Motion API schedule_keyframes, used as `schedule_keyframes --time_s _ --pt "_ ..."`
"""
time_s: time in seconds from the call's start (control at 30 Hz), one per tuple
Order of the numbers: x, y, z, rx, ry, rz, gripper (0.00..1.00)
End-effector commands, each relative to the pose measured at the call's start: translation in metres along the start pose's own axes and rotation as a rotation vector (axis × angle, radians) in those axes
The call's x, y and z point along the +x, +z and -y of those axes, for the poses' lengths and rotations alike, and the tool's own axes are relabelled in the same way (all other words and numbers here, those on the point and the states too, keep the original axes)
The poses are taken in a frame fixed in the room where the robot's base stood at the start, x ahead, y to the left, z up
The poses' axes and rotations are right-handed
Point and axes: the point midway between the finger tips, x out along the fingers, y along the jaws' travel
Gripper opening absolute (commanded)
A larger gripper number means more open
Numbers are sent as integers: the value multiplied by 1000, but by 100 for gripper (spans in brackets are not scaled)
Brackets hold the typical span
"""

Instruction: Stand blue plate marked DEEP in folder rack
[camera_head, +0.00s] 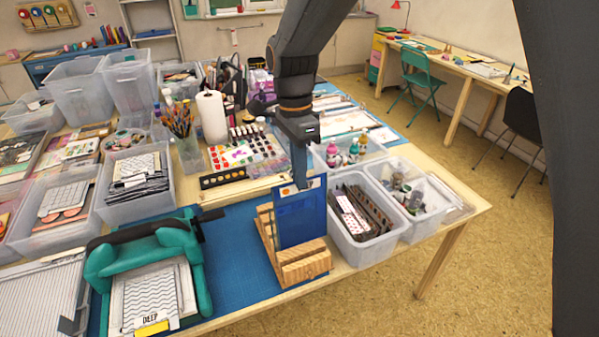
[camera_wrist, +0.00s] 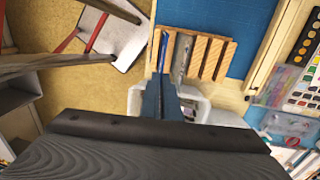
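The blue plate (camera_head: 300,222) stands upright in the wooden folder rack (camera_head: 303,266), its lower part behind the front slats. A small orange mark shows near its top left corner; I cannot read any DEEP mark on it. My gripper (camera_head: 302,182) is at the plate's top edge, one finger in front of it, and appears shut on it. In the wrist view the plate shows as a thin blue edge (camera_wrist: 162,52) running from the fingers (camera_wrist: 165,100) into an end slot of the rack (camera_wrist: 208,58).
A teal embossing machine (camera_head: 190,255) stands left of the rack, with a DEEP label and yellow block (camera_head: 151,329) before it. A clear bin of dark plates (camera_head: 362,250) stands close on the right. Blue mat (camera_head: 240,275) lies bare between machine and rack.

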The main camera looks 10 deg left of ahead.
Motion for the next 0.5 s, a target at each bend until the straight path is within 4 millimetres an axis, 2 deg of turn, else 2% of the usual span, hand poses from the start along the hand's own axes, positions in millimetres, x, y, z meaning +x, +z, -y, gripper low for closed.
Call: schedule_keyframes --time_s 0.5 --pt "46 1 0 -2 1 0 0"
